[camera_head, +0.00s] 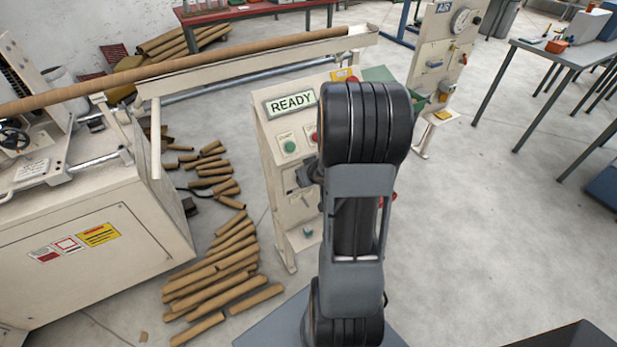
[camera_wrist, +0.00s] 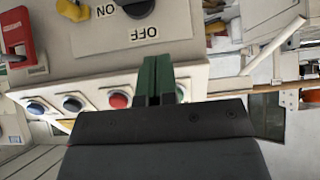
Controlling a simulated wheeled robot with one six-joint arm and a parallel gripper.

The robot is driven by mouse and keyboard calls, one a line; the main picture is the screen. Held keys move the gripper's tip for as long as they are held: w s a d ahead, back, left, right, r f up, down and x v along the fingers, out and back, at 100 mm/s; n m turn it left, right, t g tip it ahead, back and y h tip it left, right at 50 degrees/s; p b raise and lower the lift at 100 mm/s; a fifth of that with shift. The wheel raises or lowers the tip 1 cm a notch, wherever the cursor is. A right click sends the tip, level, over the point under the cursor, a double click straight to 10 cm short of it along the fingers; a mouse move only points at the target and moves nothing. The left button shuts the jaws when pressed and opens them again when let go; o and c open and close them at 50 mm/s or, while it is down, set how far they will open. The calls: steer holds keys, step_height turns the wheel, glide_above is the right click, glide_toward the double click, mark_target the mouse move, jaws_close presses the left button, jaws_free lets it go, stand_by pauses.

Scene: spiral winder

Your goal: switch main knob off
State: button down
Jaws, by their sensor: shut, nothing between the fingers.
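In the wrist view, the dark main knob (camera_wrist: 134,9) is at the top edge, partly cut off. It sits on a pale panel beside upside-down labels reading ON and OFF (camera_wrist: 143,33). My gripper (camera_wrist: 157,60) shows dark green fingers, shut with nothing between them, in front of the panel near the OFF label. It appears apart from the knob. Whether the fingertips touch the panel cannot be told. In the head view, the control stand with its READY display (camera_head: 291,102) is partly behind my arm; the knob and my gripper cannot be made out there.
Near my gripper are a red part (camera_wrist: 18,38), a yellow part (camera_wrist: 73,10) and a row of push buttons including a red one (camera_wrist: 118,101). Cardboard tubes (camera_head: 225,275) lie left of the stand. The winder (camera_head: 90,225) stands further left.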

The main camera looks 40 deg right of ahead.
steer(key=w+f+b, duration=0.3)
steer(key=w+f, duration=0.1)
steer(key=f, duration=0.4)
steer(key=shift+w+d+f, duration=0.3)
steer(key=shift+f, duration=0.05)
steer(key=shift+f+b, duration=0.1)
steer(key=shift+b, duration=0.45)
